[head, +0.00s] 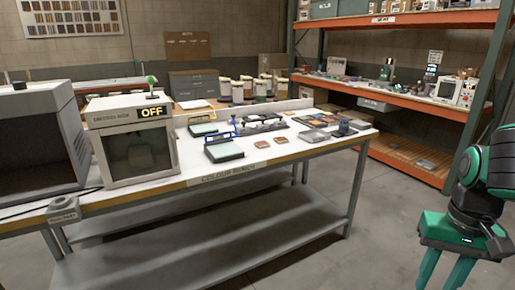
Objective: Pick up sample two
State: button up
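Two small brown square pieces lie flat on the colour bench (228,179) near its front edge: a left piece (261,144) and a right piece (281,139). No readable label shows which is sample two. More coloured flat pieces (318,121) lie farther back on the right part of the bench. My gripper (443,274) hangs at the lower right, clear of the bench and well to the right of the pieces. Its green fingers are apart with nothing seen between them; their tips run to the picture's bottom edge.
A booth (132,143) with an OFF sign and a dark grey box (40,141) stand on the left. An orange-edged shelf rack (405,103) stands at the right back. The floor (375,235) between bench and gripper is clear.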

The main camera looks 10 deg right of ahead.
aim_at(261, 144)
jog(key=i, duration=0.95)
jog(key=z, duration=0.05)
